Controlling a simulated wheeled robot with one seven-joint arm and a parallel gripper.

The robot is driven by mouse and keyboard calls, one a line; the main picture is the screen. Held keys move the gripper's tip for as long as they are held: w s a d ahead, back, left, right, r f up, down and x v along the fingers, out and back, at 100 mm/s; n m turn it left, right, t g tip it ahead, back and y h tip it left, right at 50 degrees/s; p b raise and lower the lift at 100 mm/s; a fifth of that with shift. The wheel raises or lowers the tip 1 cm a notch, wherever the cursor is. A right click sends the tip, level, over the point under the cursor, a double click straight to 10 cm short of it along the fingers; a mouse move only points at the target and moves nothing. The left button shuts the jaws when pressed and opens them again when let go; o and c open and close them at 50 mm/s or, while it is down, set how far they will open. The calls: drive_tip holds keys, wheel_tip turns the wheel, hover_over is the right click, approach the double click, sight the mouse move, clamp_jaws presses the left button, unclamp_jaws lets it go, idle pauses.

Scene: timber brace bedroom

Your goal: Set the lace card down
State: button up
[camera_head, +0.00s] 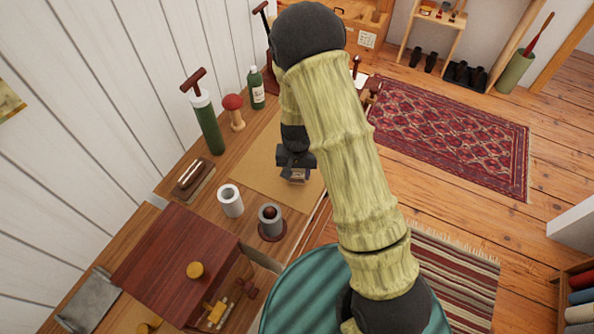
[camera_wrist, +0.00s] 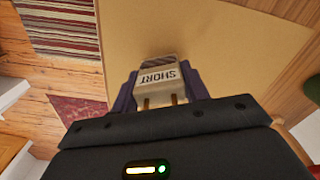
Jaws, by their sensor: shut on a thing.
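My gripper (camera_head: 296,178) is over the tan mat (camera_head: 258,180) on the wooden bench top. It also shows in the wrist view (camera_wrist: 158,92), where its two fingers close on the sides of the lace card (camera_wrist: 158,76). The card is pale, with the printed word SHORT and a darker band at its far end. In the head view the card (camera_head: 297,175) is small and partly hidden by the gripper. The mat fills the area beyond the card in the wrist view (camera_wrist: 215,50). I cannot tell whether the card touches the mat.
A white cup (camera_head: 230,201) and a grey cup on a round base (camera_head: 270,220) stand near the mat's front. A green cylinder (camera_head: 207,125), a red-topped wooden piece (camera_head: 235,113) and a green bottle (camera_head: 257,90) stand along the wall. A red-brown box (camera_head: 175,260) is nearer.

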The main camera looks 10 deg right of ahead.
drive_tip(key=shift+f, duration=0.2)
drive_tip(key=o, duration=1)
drive_tip(key=shift+r, duration=0.1)
wheel_tip(320, 180, up, 12)
drive_tip(key=shift+r+b, duration=0.1)
drive_tip(key=shift+b, duration=0.3)
